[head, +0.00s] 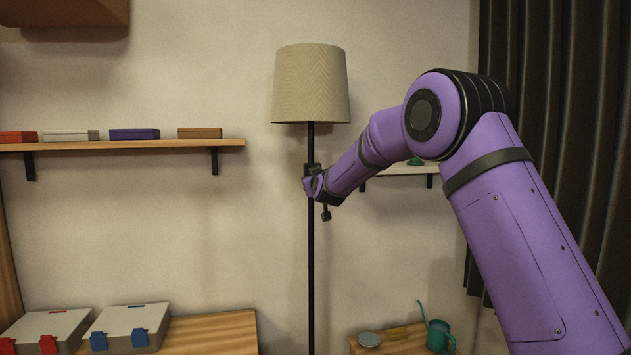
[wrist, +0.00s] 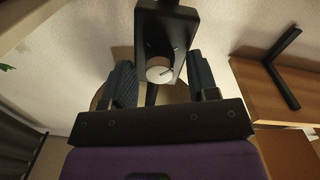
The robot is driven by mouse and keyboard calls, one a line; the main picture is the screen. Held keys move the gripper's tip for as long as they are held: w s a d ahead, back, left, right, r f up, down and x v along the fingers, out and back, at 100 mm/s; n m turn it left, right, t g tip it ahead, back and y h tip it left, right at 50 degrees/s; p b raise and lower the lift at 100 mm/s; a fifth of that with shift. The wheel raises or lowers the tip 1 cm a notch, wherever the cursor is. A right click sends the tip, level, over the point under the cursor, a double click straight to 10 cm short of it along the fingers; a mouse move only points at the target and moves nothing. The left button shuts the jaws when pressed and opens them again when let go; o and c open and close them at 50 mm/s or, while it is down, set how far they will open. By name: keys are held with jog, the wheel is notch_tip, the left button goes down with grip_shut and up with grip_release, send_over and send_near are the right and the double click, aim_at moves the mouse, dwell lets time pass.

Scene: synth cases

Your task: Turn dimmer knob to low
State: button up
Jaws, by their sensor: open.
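A floor lamp has a beige shade (head: 311,85) and a thin black pole (head: 311,250); it stands near the wall in the head view. In the wrist view a black dimmer box (wrist: 163,28) carries a round pale knob (wrist: 159,74) with a dark pointer line. My gripper (wrist: 160,66) is open, with one dark finger on each side of the knob and a gap on both sides. In the head view my gripper (head: 313,185) is at the pole, below the shade, and hides the knob.
A wall shelf (head: 120,145) with several flat boxes is on the left. A smaller shelf (head: 402,170) is partly behind my arm. Two cases (head: 128,321) lie at lower left. A green watering can (head: 438,335) stands at lower right; a dark curtain (head: 560,90) hangs on the right.

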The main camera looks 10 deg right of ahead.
jog(key=c, duration=0.9)
jog(key=shift+m, duration=0.4)
jog(key=shift+m+y, duration=0.3)
jog(key=shift+m, duration=7.9)
